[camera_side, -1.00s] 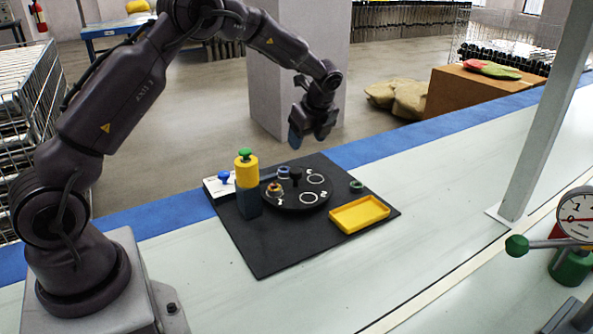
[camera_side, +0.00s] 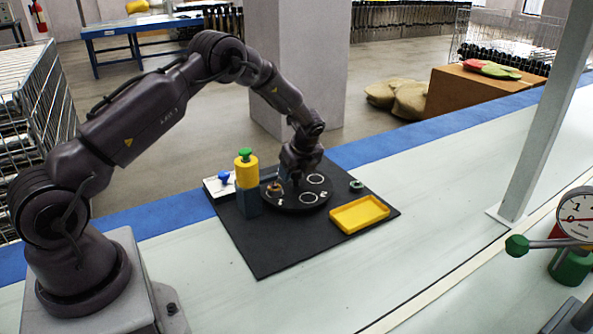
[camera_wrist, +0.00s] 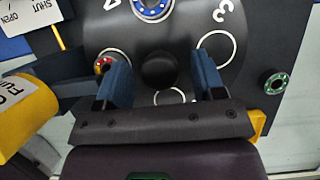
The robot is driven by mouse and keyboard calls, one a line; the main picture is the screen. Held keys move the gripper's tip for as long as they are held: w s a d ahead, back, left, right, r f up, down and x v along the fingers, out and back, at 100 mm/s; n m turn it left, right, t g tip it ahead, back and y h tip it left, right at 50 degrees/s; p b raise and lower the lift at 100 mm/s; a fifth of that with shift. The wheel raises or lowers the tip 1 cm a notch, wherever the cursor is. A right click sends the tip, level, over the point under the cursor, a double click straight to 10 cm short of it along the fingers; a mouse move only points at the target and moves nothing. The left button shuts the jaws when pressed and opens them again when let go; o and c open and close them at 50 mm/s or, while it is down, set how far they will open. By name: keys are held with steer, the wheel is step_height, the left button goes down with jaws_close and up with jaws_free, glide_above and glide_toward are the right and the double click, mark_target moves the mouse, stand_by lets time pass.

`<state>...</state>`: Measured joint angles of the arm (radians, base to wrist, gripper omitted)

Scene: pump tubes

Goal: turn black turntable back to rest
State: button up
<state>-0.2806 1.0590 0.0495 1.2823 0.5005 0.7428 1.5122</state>
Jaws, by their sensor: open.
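The black turntable (camera_side: 322,199) lies on a black mat, with white ring marks and numbers on its top. In the wrist view the turntable (camera_wrist: 187,38) fills the middle, and its round black centre knob (camera_wrist: 159,70) stands between my fingers. My gripper (camera_wrist: 161,75) is open, with one blue finger on each side of the knob; I cannot tell if either touches it. In the side view my gripper (camera_side: 298,178) is low over the turntable and hides the knob. A small part with red and yellow (camera_side: 274,188) sits on the turntable's left; a blue ring part (camera_wrist: 151,8) sits on it too.
A yellow block with a green knob (camera_side: 246,172) stands on a dark post close left of the turntable. A yellow tray (camera_side: 359,228) and a green-black ring (camera_side: 356,185) lie to the right. A blue knob (camera_side: 224,177) is by a white label. The mat's front (camera_side: 272,249) is clear.

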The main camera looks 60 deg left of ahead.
jaws_close()
stand_by(0.3)
steer(key=shift+n, duration=0.5)
steer(key=shift+w+n+g, duration=0.1)
steer(key=shift+n+g, duration=0.7)
steer(key=shift+n, duration=0.8)
steer(key=shift+n+g+h, duration=0.5)
steer(key=shift+n+g, duration=0.2)
steer(key=shift+n, duration=1.7)
jaws_free()
